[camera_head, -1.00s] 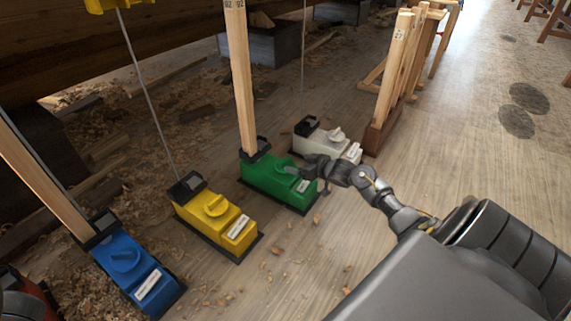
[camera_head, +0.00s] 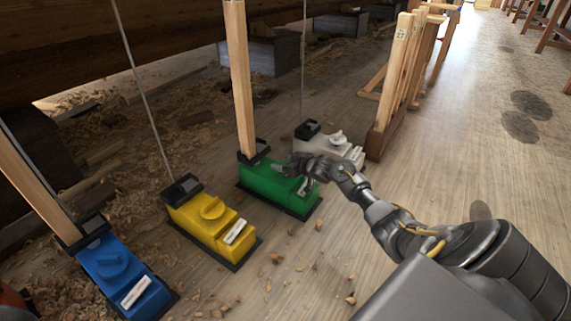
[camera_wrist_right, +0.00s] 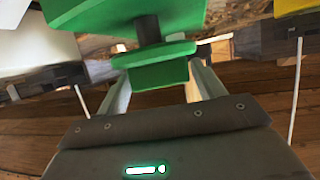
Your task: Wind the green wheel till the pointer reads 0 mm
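The green box (camera_head: 290,196) stands on the floor at the foot of a wooden post. My right gripper (camera_head: 284,169) is over its top in the head view and hides most of the wheel there. In the right wrist view, the green wheel's bar-shaped grip (camera_wrist_right: 158,73) sits on a dark shaft between the two fingers of my right gripper (camera_wrist_right: 158,92). The fingers flank the grip closely; I cannot tell whether they press on it. The pointer's reading cannot be made out. My left gripper is not in view.
A yellow box (camera_head: 206,222) and a blue box (camera_head: 122,275) stand to the left, a white box (camera_head: 345,151) just behind on the right. Wooden posts and thin rods rise from the boxes. A timber rack (camera_head: 395,85) stands farther right. Floor at right is open.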

